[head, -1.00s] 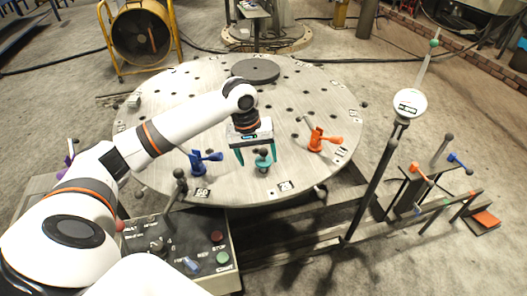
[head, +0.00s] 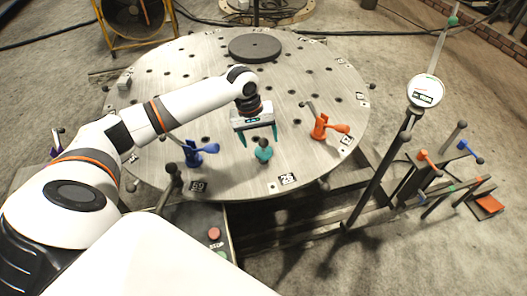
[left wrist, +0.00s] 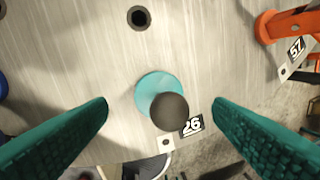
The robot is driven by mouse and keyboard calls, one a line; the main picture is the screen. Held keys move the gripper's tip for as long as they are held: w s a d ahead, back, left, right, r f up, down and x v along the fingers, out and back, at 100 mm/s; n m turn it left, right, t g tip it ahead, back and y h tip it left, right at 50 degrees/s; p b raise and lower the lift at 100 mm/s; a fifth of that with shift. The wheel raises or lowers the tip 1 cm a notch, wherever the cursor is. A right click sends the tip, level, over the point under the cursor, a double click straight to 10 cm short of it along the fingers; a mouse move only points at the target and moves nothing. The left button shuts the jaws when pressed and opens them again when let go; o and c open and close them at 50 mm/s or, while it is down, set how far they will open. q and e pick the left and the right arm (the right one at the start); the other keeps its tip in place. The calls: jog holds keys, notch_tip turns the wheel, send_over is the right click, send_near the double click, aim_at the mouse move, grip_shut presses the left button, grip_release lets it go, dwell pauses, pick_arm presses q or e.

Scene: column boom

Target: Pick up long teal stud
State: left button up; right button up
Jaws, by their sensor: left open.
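The teal stud (head: 263,152), with a dark ball on top, stands on the round table near its front edge. In the left wrist view the teal stud (left wrist: 147,88) shows from above, its dark ball partly covering the teal disc. My left gripper (head: 260,139) has teal fingers, is open, and hangs just behind and above the stud in the head view. In the left wrist view the stud lies between the two fingers of my left gripper (left wrist: 160,108), with a gap on each side. Nothing is held. My right gripper is not in view.
A blue clamp (head: 200,150) stands left of the stud and an orange clamp (head: 328,127) right of it. A dark disc (head: 254,47) lies on the round table (head: 190,75) at the back. A post with a white dial (head: 425,91) stands at right.

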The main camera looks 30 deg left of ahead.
aim_at(262, 147)
pick_arm(q)
jog(key=f, duration=0.3)
jog(key=shift+w+d+f, duration=0.15)
jog(key=shift+d+f, duration=0.15)
jog(key=shift+f, duration=0.35)
jog(key=c, duration=1.1)
jog(key=shift+o, duration=0.2)
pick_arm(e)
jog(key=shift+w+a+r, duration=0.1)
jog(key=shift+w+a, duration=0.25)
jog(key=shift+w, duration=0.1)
pick_arm(q)
jog(key=shift+w+r, duration=0.1)
jog(key=shift+r, duration=0.2)
notch_tip(262, 147, up, 9)
jog(key=shift+r, duration=0.2)
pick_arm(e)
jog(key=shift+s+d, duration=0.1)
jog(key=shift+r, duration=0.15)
